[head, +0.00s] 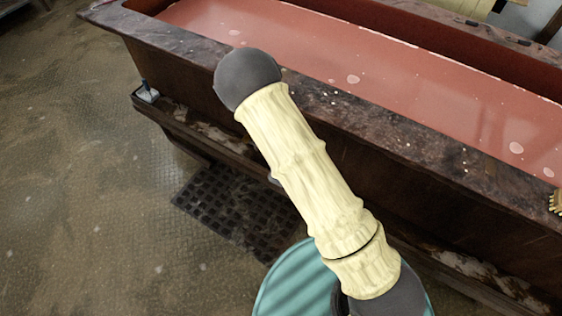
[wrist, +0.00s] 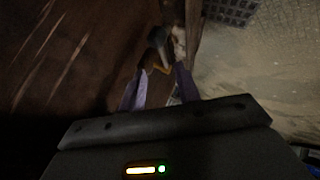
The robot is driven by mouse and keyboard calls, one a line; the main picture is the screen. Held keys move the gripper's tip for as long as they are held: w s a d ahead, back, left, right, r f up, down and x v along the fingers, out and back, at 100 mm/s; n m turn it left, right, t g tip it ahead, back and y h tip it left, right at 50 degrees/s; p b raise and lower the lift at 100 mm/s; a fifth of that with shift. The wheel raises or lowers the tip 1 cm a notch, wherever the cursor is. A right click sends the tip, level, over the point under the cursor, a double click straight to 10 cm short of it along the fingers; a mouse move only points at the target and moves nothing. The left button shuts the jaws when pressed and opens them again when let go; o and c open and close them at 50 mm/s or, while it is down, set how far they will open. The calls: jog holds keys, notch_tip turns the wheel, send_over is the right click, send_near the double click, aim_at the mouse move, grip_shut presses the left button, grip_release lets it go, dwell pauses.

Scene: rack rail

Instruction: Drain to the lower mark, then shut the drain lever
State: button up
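The vat (head: 400,130) in the head view is a long dark brown trough with a stained rim. Reddish liquid (head: 300,50) with a few pale spots lies inside it. I cannot make out a lower mark. In the wrist view, my gripper (wrist: 161,88) has its two purple fingers spread apart with a gap between them. A dark grey handle with a yellow part, which looks like the drain lever (wrist: 157,42), shows just beyond the fingertips against the vat's side. The view is dim, and I cannot tell whether they touch. My arm hides the gripper in the head view.
A dark floor grating (head: 225,205) lies beside the vat and also shows in the wrist view (wrist: 230,10). A small fixture with a dark handle (head: 146,93) sits at the vat's left end. A brush-like thing (head: 556,202) is on the right rim. The left floor is clear.

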jog(key=v, duration=0.4)
jog(key=shift+s+d+r, duration=0.15)
jog(key=shift+r, duration=0.05)
dwell(0.3)
jog(key=s+d+r+m+g+h, duration=0.25)
jog(key=s+d+r+m, duration=0.25)
jog(key=d+r+m, duration=0.3)
jog(key=s+d+r+m+g+h, duration=0.1)
jog(key=s+d+r+m+g, duration=0.3)
jog(key=d+r+m, duration=0.5)
notch_tip(320, 180, up, 12)
jog(key=d+n+p, duration=0.1)
jog(key=n+p, duration=0.1)
jog(key=p, duration=0.8)
jog(key=shift+d+p, duration=0.35)
jog(key=shift+p, duration=0.05)
jog(key=shift+t, duration=0.25)
